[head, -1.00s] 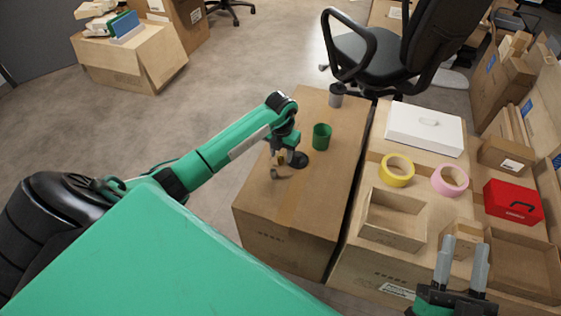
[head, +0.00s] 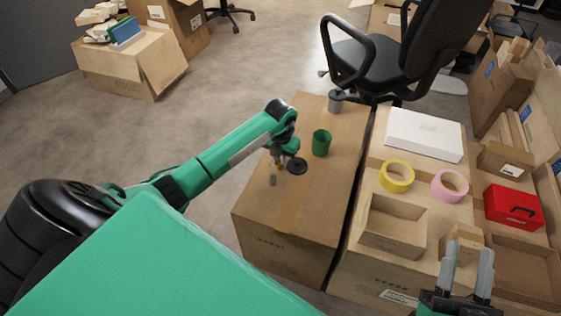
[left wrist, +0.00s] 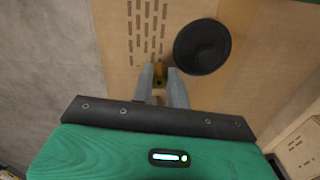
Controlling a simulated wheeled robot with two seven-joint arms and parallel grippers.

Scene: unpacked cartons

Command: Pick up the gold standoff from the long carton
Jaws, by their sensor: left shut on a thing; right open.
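The gold standoff (left wrist: 160,72) is a small gold piece between my left fingertips in the left wrist view. In the head view it is mostly hidden by the gripper. My left gripper (head: 280,164) is shut on it above the long brown carton (head: 310,205). I cannot tell whether the standoff still touches the carton top. A round black disc (head: 297,166) is just right of the gripper, and it also shows in the left wrist view (left wrist: 202,46). My right gripper (head: 468,268) is open and empty, at the lower right near the other cartons.
To the right are yellow tape (head: 397,176), pink tape (head: 450,185), a white box (head: 425,133) and a red case (head: 513,205). A chair (head: 375,67) stands behind.

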